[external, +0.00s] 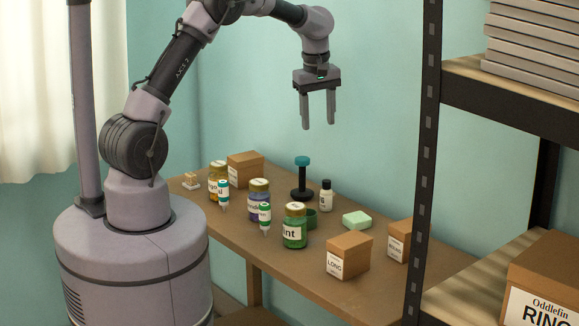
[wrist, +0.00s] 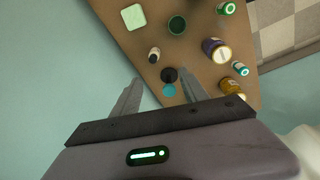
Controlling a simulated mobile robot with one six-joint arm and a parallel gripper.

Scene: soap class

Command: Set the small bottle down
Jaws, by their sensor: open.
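The small bottle (external: 326,196) is cream with a black cap and stands upright on the brown table. In the wrist view it also shows (wrist: 154,55), seen from above. My gripper (external: 318,125) is open and empty, high above the table and clear of the bottle. In the wrist view my gripper's fingers (wrist: 162,84) are spread apart with nothing between them. A black stand with a teal top (external: 302,178) is just left of the bottle, apart from it.
A green soap bar (external: 356,220) lies right of the bottle. A dark green cup (external: 311,218) stands in front of it, partly behind a green paint jar (external: 295,228). Several jars, small bottles and cardboard boxes (external: 349,256) crowd the table (external: 380,292). A black shelf post (external: 425,150) rises at the right.

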